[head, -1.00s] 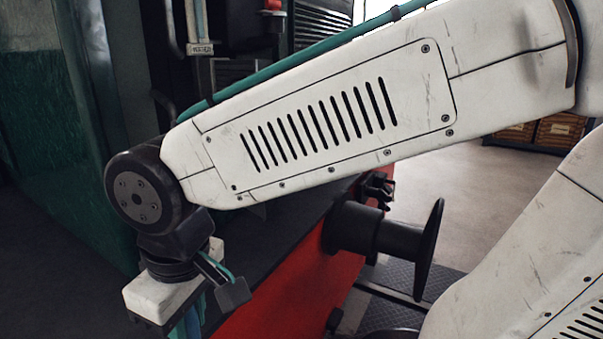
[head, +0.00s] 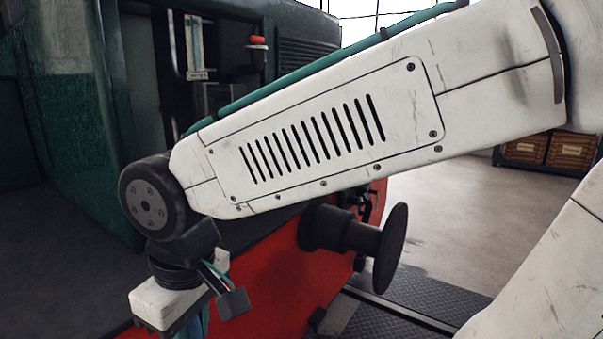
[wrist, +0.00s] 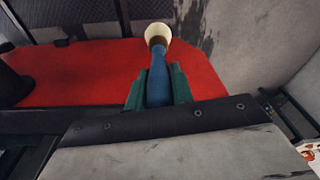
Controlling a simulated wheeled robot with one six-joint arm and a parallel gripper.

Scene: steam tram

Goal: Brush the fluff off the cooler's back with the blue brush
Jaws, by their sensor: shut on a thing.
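In the wrist view my gripper (wrist: 158,88) is shut on the blue brush (wrist: 158,72). The brush has a blue handle between the green fingers and a round cream end (wrist: 157,34) pointing away from me. In the head view my gripper's white body (head: 178,298) hangs at the lower left, and its fingers run off the bottom edge. I cannot pick out the cooler or any fluff for certain in either view.
A red beam (head: 270,265) with a black round buffer (head: 355,243) stands right of my gripper. A green tram body (head: 75,140) rises at the left. Wooden crates (head: 570,149) stand on a shelf at the far right. Open floor (head: 450,205) lies between.

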